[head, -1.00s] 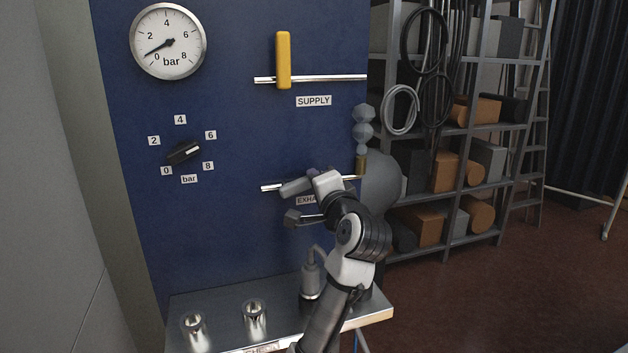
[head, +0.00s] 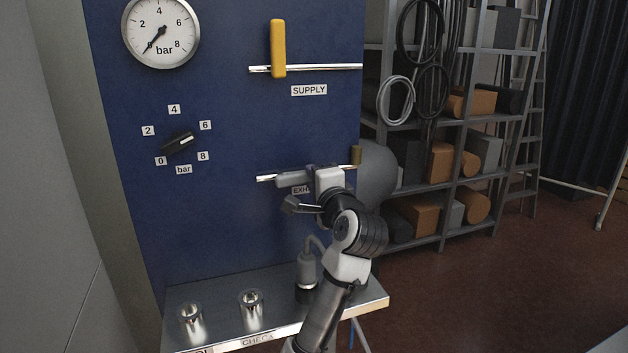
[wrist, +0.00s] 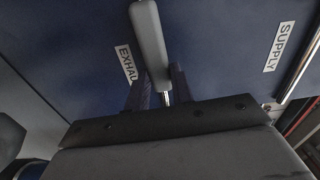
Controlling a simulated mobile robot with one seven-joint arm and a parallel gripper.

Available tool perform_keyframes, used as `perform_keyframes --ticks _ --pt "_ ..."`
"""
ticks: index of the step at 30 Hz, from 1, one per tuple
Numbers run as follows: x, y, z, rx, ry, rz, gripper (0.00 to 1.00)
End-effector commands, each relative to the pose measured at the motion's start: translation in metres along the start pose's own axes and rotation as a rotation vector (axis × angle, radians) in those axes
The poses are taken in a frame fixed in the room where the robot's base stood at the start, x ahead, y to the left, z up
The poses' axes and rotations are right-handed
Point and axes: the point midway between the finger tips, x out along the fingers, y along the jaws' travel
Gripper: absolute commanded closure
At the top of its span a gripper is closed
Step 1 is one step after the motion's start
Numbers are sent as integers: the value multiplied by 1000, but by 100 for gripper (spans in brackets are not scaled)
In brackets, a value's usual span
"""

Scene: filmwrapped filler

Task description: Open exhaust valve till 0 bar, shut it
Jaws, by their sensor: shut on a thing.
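The pressure gauge (head: 161,33) is at the top left of the blue panel, its needle at about the 0 mark. The exhaust valve's grey handle (wrist: 149,38) lies nearly along the exhaust pipe (head: 265,178); it also shows in the head view (head: 292,180). My gripper (wrist: 158,88) is shut on this handle, one finger on each side. My gripper (head: 313,182) partly hides the exhaust label (head: 299,190) and the valve body. A brass fitting (head: 356,155) stands at the pipe's right end.
The yellow supply handle (head: 278,48) stands upright across its pipe, above. A black selector knob (head: 179,142) sits on the left. A metal shelf (head: 230,310) below carries metal cups (head: 251,303). A rounded grey body (head: 378,172) is right of the panel.

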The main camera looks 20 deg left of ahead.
Motion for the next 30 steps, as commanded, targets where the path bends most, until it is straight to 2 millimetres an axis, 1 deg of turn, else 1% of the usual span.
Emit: perform_keyframes --ticks 1,5,6,13,17,20,30 --pt "0 1 0 -1 0 3 73" --pt "0 1 0 -1 0 2 56" --pt "0 1 0 -1 0 2 55" --pt "0 0 0 -1 0 1 55" --pt "-8 1 0 -2 1 0 55" --pt "-22 2 -1 -2 2 -1 55" --pt "-100 2 -1 -2 4 -3 55"
